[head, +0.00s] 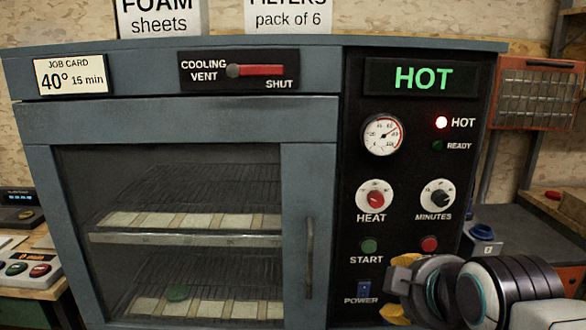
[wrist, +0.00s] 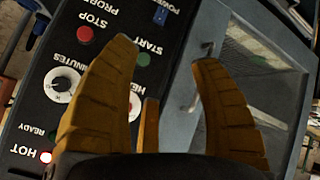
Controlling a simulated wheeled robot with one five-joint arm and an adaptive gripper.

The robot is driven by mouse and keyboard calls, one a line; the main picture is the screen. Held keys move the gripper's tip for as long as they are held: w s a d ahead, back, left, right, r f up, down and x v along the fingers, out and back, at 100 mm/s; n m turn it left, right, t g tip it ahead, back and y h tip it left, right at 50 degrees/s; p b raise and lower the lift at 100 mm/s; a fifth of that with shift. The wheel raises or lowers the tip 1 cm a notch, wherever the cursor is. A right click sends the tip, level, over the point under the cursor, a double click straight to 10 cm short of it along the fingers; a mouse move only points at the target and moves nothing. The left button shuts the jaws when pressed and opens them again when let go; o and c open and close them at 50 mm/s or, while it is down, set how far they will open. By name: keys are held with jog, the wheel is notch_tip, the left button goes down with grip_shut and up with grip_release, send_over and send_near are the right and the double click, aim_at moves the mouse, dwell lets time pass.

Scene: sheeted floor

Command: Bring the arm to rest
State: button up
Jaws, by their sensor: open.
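My gripper (head: 402,290) is at the lower right of the head view, in front of the oven's control panel and just right of the blue POWER switch (head: 364,291). In the wrist view my gripper (wrist: 165,62) shows its yellow fingers spread, with nothing between them. The arm behind it reaches in from the lower right. The grey-blue oven (head: 180,120) has its glass door shut. Its panel shows a green HOT sign (head: 423,78) and a lit red HOT lamp (head: 441,122); the READY lamp (head: 437,146) is dark.
The door handle (head: 309,258) stands out left of the panel. A job card (head: 70,75) reads 40° 15 min. A button box (head: 30,269) is at the left, and a grey bench (head: 530,230) at the right.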

jog(key=s+m+g+p, duration=0.6)
jog(key=s+m+p, duration=0.2)
jog(key=s+p, duration=0.5)
jog(key=shift+s+r+m, duration=0.3)
jog(key=shift+s, duration=0.5)
jog(key=shift+a, duration=0.1)
dwell(0.7)
